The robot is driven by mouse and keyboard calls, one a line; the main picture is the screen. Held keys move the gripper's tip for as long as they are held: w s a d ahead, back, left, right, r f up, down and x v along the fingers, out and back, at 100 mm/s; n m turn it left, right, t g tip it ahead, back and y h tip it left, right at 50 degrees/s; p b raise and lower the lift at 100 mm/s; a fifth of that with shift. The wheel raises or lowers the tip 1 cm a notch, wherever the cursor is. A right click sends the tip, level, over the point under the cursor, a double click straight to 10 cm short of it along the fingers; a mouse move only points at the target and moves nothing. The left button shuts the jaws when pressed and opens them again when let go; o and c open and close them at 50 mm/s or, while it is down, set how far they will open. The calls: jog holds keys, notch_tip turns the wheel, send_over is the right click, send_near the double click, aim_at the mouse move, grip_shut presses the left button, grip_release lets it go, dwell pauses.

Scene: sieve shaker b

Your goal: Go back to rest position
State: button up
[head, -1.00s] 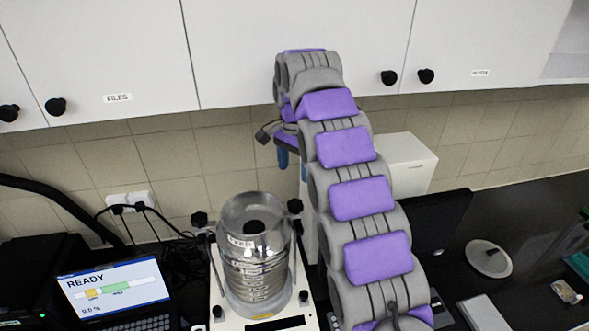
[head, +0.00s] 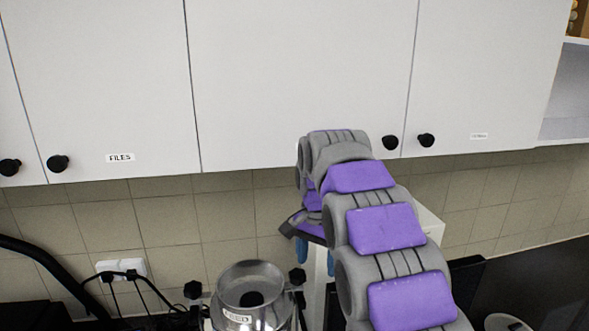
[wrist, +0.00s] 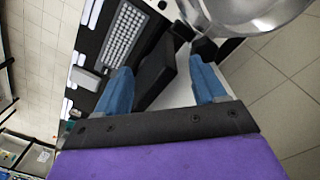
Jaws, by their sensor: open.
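My gripper (wrist: 162,85) shows in the wrist view with its two blue fingers spread apart and nothing between them. In the head view the blue fingertips (head: 316,256) hang below my arm's end, to the right of the sieve shaker, partly hidden by my arm.
White wall cabinets (head: 290,80) with black knobs span the back above my arm. A white box (head: 428,228) stands behind my arm. A white socket (head: 121,268) with black cables is on the tiled wall at left. A keyboard (wrist: 126,33) lies on the dark counter.

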jog(key=s+d+f+n+b, duration=0.2)
jog(key=s+f+b, duration=0.4)
jog(key=s+f, duration=0.4)
jog(key=s+d+f+n+g+b, duration=0.1)
jog(key=s+d+f+b, duration=0.3)
jog(key=s+f, duration=0.6)
jog(key=s+d+f+n+b, duration=0.3)
jog(key=s+f+b, duration=0.6)
jog(key=s, duration=1)
notch_tip(320, 180, down, 2)
jog(key=shift+f+n, duration=0.1)
jog(key=shift+n, duration=0.4)
